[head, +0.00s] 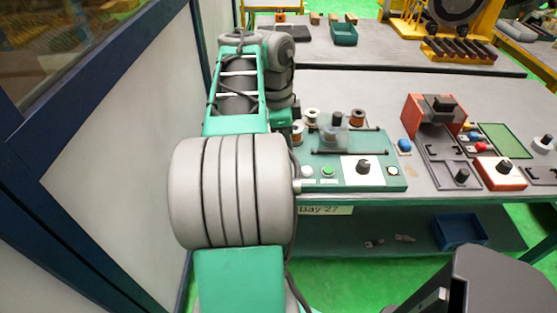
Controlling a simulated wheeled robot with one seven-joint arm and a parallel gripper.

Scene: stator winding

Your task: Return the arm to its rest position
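My arm (235,190), with green links and large grey joints, reaches from the bottom middle of the head view up toward the bench's left end. Its far grey joint (276,48) is bent near the bench's back left, and the links beyond it point downward behind the nearer ones. My gripper cannot be made out; the end of the arm is hidden. The green winding station (345,176) sits on the bench just right of the arm, with copper spools (312,117), a black knob on a white dial (363,167) and a green button (328,171).
The grey bench (330,88) carries an orange bracket (428,115), a red box with a black knob (499,173) and a green mat (503,140) on the right. A blue bin (461,232) sits on the lower shelf. A framed wall panel (110,140) stands close on the arm's left.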

